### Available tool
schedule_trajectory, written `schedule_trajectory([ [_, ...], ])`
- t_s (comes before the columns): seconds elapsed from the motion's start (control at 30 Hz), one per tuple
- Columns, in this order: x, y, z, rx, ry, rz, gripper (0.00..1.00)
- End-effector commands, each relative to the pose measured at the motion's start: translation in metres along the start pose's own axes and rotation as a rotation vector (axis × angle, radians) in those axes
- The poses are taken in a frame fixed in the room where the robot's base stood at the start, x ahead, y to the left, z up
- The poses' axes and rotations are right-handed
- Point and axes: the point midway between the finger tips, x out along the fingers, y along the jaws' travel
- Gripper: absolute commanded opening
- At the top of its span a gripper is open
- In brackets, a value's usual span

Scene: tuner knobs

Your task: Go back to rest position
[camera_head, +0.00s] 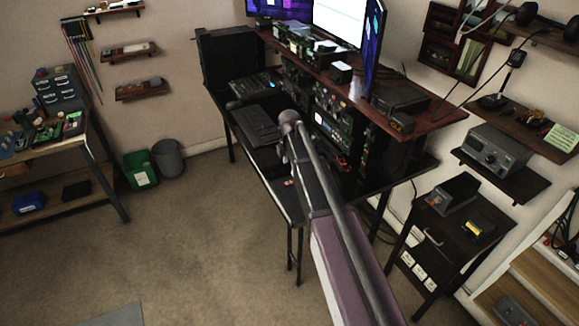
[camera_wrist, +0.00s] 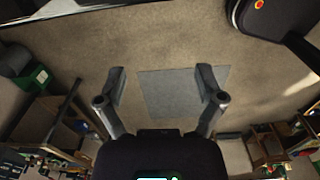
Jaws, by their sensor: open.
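My gripper (camera_wrist: 161,84) shows in the wrist view with its two fingers spread wide apart. It is open and nothing is between the fingers. Beyond the fingers are the carpet and a flat grey mat (camera_wrist: 185,93) on the floor. In the head view, my arm reaches from the bottom right up to a joint in front of the black desk (camera_head: 283,200). I cannot make out my gripper in the head view.
A radio rack (camera_head: 335,125) with monitors stands on the desk. A side table (camera_head: 450,230) is right of my arm, and a workbench (camera_head: 85,140) is at the left. A green bin (camera_head: 140,170) and grey bin (camera_head: 168,158) stand by the wall.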

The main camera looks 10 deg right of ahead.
Motion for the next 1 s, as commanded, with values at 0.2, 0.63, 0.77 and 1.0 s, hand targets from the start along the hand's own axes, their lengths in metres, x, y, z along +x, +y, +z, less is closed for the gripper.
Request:
schedule_trajectory([
  [0.2, 0.000, 0.000, 0.000, 0.000, 0.000, 0.000, 0.87],
  [0.63, 0.000, -0.006, 0.000, 0.034, 0.000, 0.000, 0.87],
  [0.77, 0.000, -0.020, -0.001, 0.115, 0.000, 0.000, 0.87],
  [1.0, 0.000, -0.063, -0.004, 0.405, 0.000, 0.000, 0.87],
])
